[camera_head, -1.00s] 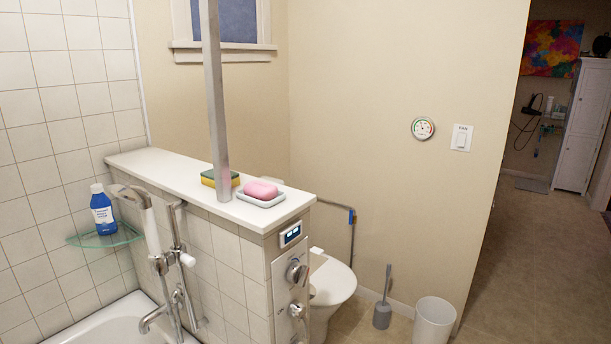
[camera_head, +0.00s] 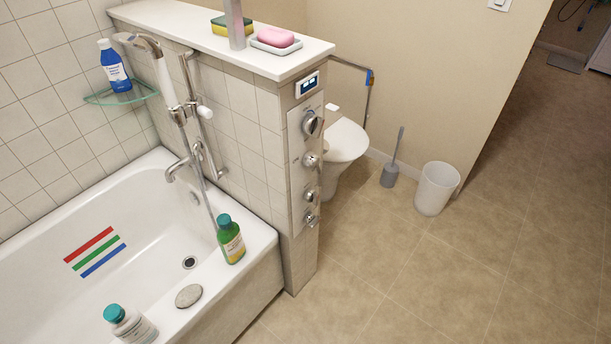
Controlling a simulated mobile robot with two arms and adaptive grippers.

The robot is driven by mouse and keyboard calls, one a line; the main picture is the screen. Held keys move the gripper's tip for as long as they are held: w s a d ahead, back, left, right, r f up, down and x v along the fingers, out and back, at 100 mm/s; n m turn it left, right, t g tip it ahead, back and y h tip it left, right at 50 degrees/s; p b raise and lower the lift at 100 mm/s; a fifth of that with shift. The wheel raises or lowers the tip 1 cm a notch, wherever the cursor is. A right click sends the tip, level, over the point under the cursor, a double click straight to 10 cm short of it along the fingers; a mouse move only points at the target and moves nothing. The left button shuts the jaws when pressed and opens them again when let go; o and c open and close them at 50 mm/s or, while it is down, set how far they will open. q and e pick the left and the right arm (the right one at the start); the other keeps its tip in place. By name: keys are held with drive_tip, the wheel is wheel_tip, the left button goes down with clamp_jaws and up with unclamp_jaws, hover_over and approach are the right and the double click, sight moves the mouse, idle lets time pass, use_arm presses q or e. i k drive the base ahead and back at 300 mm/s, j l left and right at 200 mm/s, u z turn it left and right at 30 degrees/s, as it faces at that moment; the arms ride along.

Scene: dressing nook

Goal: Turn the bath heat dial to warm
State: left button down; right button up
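A metal control panel (camera_head: 305,172) is fixed upright on the end face of the tiled half wall. It carries several round knobs in a column. The top knob (camera_head: 313,124) is the largest, and a second knob (camera_head: 311,160) sits below it. Two smaller knobs are lower down, the lowest (camera_head: 311,218) near the panel's bottom. A small blue display (camera_head: 307,85) is above the panel. The markings are too small to read, so I cannot tell which knob is the bath heat dial or its setting. Neither gripper is in view.
The bathtub (camera_head: 262,240) is at left, with a green bottle (camera_head: 231,239), a white bottle (camera_head: 129,324) and a grey stone-like disc (camera_head: 189,296) on its rim. The toilet (camera_head: 345,145), brush (camera_head: 391,170) and white bin (camera_head: 436,188) stand behind. The floor (camera_head: 400,280) right of the panel is clear.

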sight(312, 125)
drive_tip(key=l+u, duration=0.1)
drive_tip(key=u, duration=0.55)
drive_tip(key=i+l+u, duration=0.1)
drive_tip(key=l+u, duration=0.4)
drive_tip(key=l, duration=0.15)
drive_tip(key=l+u, duration=0.45)
drive_tip(key=l, duration=0.2)
